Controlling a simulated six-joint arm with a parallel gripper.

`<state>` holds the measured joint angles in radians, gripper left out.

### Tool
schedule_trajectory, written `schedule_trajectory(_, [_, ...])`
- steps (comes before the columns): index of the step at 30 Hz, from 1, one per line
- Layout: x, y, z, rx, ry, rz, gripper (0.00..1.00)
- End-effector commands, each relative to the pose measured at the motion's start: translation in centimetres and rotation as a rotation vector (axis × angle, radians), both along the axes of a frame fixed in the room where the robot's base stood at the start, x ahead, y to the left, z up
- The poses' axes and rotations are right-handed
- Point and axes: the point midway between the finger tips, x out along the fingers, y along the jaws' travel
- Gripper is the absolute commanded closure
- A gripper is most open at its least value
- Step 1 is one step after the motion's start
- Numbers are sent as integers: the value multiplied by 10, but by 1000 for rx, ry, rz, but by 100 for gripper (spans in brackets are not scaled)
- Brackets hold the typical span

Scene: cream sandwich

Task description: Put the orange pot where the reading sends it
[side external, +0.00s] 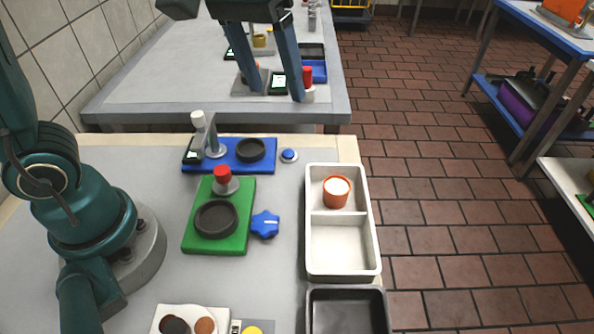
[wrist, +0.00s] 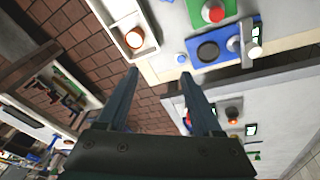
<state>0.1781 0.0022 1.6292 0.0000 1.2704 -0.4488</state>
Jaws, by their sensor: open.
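The orange pot (side external: 336,195) with pale contents stands upright in the far compartment of a white two-part tray (side external: 311,250). It also shows in the wrist view (wrist: 134,40). My gripper (side external: 274,94) is open and empty, high up and beyond the pot, up and left of it in the side view. Its two fingers also show spread apart in the wrist view (wrist: 158,73). A small display (side external: 193,156) sits at the left end of a blue board (side external: 232,167); its reading is too small to make out. A green board (side external: 215,247) carries a dark round ring (side external: 216,220) and a red-topped knob (side external: 222,172).
The blue board has a dark ring (side external: 250,150) and a white-topped post (side external: 198,118). A blue button (side external: 288,155) and blue star knob (side external: 265,224) are nearby. A dark tray (side external: 312,318) and a plate (side external: 208,312) are in front. Another table (side external: 140,90) stands behind.

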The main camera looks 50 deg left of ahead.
Motion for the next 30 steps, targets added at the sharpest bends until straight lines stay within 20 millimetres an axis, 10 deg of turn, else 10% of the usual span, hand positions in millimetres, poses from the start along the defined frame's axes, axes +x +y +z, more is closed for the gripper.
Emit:
schedule_trajectory(13, [-88, 43, -36, 110, -231, -208, 33])
schedule_trajectory(30, [-100, 47, -49, 139, -260, -245, 33])
